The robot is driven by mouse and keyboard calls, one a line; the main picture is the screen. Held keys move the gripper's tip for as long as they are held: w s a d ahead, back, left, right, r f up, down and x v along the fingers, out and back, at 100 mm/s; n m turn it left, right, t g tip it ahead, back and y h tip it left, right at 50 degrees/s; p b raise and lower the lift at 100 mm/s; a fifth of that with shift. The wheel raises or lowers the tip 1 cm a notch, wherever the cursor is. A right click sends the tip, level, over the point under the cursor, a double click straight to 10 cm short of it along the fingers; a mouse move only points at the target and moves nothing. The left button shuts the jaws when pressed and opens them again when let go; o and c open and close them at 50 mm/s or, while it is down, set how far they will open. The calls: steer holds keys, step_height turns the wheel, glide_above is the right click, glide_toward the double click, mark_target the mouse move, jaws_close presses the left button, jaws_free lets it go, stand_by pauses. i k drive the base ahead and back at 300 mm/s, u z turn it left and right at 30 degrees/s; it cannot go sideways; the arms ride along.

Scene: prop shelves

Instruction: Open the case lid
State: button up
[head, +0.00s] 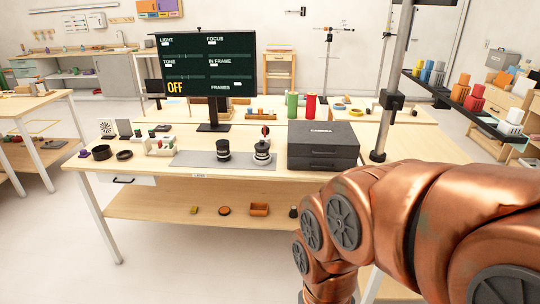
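The dark grey case (323,147) sits on the wooden table, right of the middle. Its lid (322,131) is closed, with small white lettering on top, and a seam runs along its front. My copper-coloured arm reaches in from the right edge and bends down in front of the table's right part, below and right of the case. My gripper is not visible; the arm's end runs out at the bottom of the view. The arm hides the table's front right corner.
Two black lenses (223,150) (262,151) stand on a grey mat (196,160) left of the case. A dark monitor (207,64) stands behind. A metal post (392,85) rises right of the case. A lower shelf (180,206) holds small items. Floor at left is clear.

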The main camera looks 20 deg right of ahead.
mark_target(305, 137)
steer(key=u, duration=0.45)
steer(key=i, duration=1.15)
steer(key=z, duration=1.1)
